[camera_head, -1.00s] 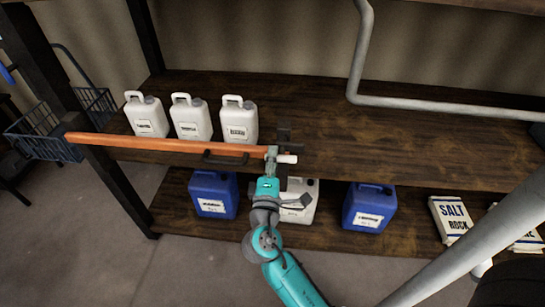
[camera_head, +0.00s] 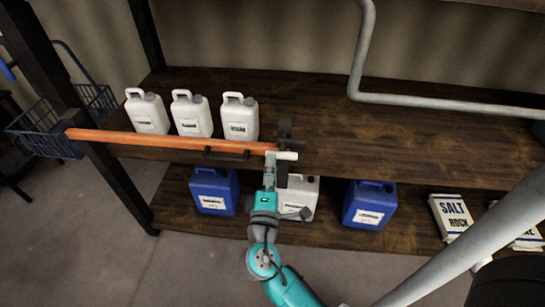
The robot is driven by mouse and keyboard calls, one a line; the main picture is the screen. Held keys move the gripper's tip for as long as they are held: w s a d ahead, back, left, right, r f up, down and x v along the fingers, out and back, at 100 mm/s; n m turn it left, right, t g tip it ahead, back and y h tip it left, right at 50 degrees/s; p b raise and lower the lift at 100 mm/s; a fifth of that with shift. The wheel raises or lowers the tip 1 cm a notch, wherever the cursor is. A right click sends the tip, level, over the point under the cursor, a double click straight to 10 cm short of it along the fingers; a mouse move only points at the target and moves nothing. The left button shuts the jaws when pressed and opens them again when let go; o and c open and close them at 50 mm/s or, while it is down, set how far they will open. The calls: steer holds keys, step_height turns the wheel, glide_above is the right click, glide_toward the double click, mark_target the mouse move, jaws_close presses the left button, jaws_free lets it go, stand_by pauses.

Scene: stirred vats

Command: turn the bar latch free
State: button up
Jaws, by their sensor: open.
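An orange bar (camera_head: 170,141) runs across the front of the shelf, from the left post to a dark bracket (camera_head: 285,130) near the middle. A black handle (camera_head: 226,154) is fixed on the bar. A small white latch lever (camera_head: 287,156) sticks out to the right at the bar's right end. My gripper (camera_head: 271,160) is open just below the bar's right end, close to the lever's left part. I cannot tell whether it touches the lever. The fingers partly hide the end of the bar.
Three white jugs (camera_head: 191,116) stand on the upper shelf behind the bar. Blue jugs (camera_head: 369,205), a white jug (camera_head: 301,198) and salt bags (camera_head: 452,217) are on the lower shelf. A grey pipe (camera_head: 440,104) crosses at right. A wire basket (camera_head: 45,125) hangs at left.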

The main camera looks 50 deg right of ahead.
steer(key=v, duration=0.7)
steer(key=shift+s+a, duration=0.25)
steer(key=shift+f, duration=0.1)
steer(key=s+a+f+n+t+y, duration=0.1)
steer(key=s+a+f+y, duration=0.2)
steer(key=s+f+y, duration=0.4)
steer(key=s+a+f+y, duration=0.3)
steer(key=s+f+y, duration=0.25)
steer(key=f, duration=0.35)
steer(key=s+a+r+m+y, duration=0.1)
steer(key=s+a+r+m, duration=0.1)
steer(key=s+r+m, duration=0.2)
steer(key=s+a+r+m+t+y, duration=0.1)
steer(key=s+r+m, duration=0.3)
steer(key=s, duration=0.6)
steer(key=shift+a+m+y, duration=0.4)
steer(key=shift+a+y, duration=0.25)
steer(key=shift+y, duration=0.1)
steer(key=shift+w, duration=0.1)
steer(key=shift+c, duration=0.4)
